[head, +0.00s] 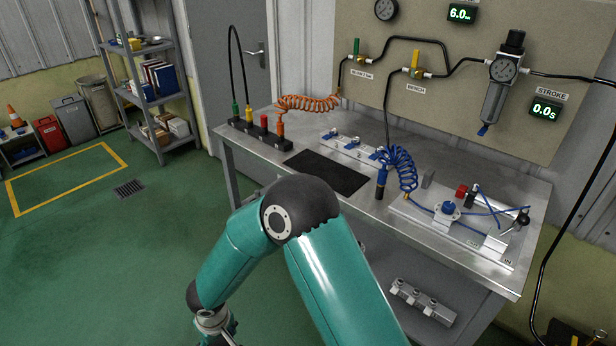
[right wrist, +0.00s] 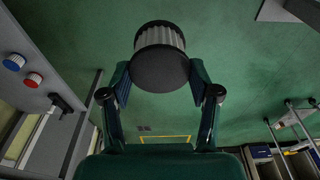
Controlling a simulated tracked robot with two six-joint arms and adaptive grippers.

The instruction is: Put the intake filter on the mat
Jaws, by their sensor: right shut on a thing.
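The intake filter (right wrist: 160,38) is a short cylinder with a pale pleated side and dark end caps, seen in the right wrist view. My right gripper (right wrist: 160,80) is shut on it, with one finger on each side, and green floor shows behind. The mat (head: 327,172) is a flat black rectangle on the metal workbench in the head view, with nothing on it. The filter and the gripper fingers do not show in the head view. There one teal arm of mine bends in front of the bench. My left gripper is not in view.
On the workbench (head: 259,155), a dark block with coloured connectors (head: 262,136) stands left of the mat. A valve strip (head: 350,150) lies behind it. A blue coiled hose (head: 402,168) and a metal fixture plate (head: 440,222) are to the right. Shelves (head: 150,90) stand far left.

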